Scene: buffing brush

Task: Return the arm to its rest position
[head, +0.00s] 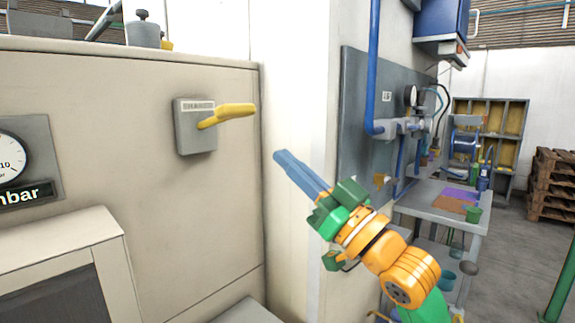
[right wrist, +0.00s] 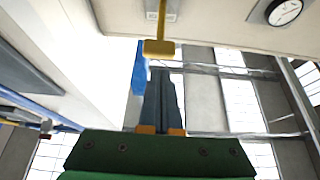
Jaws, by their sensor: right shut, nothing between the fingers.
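My right gripper (head: 278,156) is raised in the middle of the head view, with its arm coming from the lower right. Its blue-grey fingers are together and empty, pointing up and left. They also show side by side in the right wrist view (right wrist: 162,72). A yellow lever handle (head: 228,114) sticks out to the right from a grey switch box (head: 196,140) on the beige machine. The fingertips are below and right of the handle in the head view, apart from it. In the right wrist view the handle (right wrist: 160,47) appears just beyond the fingertips. My left gripper is not in view.
The beige machine (head: 120,110) with a gauge (head: 8,158) fills the left. A white wall post (head: 295,90) stands behind my gripper. A grey panel with a blue pipe (head: 374,70) and a workbench (head: 440,205) are at right. Floor beyond is open, with pallets (head: 553,185) at the far right.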

